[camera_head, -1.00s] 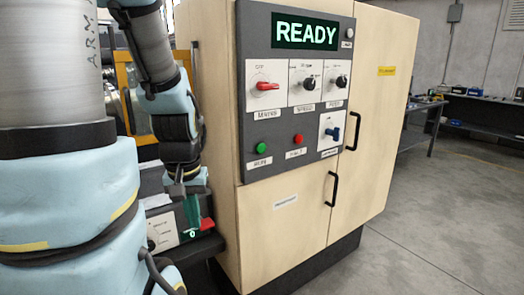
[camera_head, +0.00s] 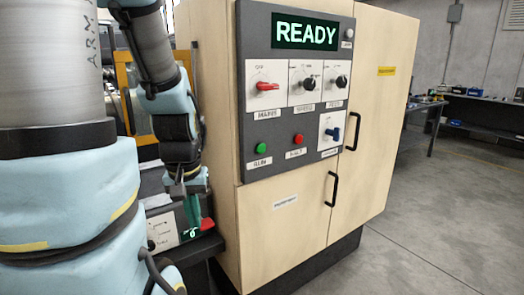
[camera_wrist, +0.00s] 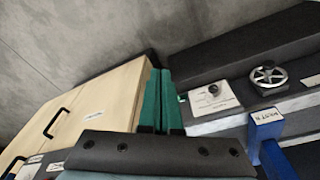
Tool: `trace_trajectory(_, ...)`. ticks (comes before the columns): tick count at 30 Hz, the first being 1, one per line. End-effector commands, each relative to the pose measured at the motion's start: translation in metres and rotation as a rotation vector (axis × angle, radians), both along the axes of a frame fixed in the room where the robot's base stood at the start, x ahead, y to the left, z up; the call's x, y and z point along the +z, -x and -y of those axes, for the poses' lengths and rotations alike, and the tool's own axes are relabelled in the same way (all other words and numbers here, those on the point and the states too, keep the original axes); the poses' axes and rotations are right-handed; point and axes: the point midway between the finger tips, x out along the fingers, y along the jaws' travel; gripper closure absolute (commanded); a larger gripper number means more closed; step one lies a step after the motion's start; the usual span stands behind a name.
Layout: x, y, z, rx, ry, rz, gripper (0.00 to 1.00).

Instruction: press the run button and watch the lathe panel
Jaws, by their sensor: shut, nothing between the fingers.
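The lathe panel (camera_head: 262,108) is dark grey, on the front of a pale wooden cabinet. Its display (camera_head: 305,35) reads READY in pale letters on dark green. A round green button (camera_head: 261,149) sits low on the panel above a small label that is hard to read, likely the run button. A red button (camera_head: 298,139) sits to its right. My gripper (camera_head: 193,220) points down left of the cabinet, below and left of the green button and apart from it. Its green fingers (camera_wrist: 162,100) are together in the wrist view, with nothing between them.
The panel also has a red-handled switch (camera_head: 266,86), black knobs and a blue lever (camera_head: 333,133). Black door handles (camera_head: 333,188) stick out below and right. A machine part with a handwheel (camera_wrist: 268,74) is beside my gripper. Open floor (camera_head: 440,220) lies right.

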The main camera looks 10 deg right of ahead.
Motion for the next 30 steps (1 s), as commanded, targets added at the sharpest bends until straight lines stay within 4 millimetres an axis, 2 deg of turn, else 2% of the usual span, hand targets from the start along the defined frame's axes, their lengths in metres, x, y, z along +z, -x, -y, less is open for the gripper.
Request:
trace_trajectory(5, 0.002, -0.022, 0.024, 0.042, 0.056, 0.063, 1.00)
trace_trajectory(8, 0.006, -0.047, 0.053, 0.102, 0.125, 0.138, 1.00)
trace_trajectory(15, 0.030, -0.120, 0.136, 0.351, 0.326, 0.371, 1.00)
trace_trajectory(21, 0.052, -0.161, 0.190, 0.619, 0.455, 0.544, 1.00)
trace_trajectory(25, 0.060, -0.170, 0.215, 0.804, 0.500, 0.635, 1.00)
trace_trajectory(30, 0.063, -0.162, 0.235, 1.033, 0.510, 0.726, 1.00)
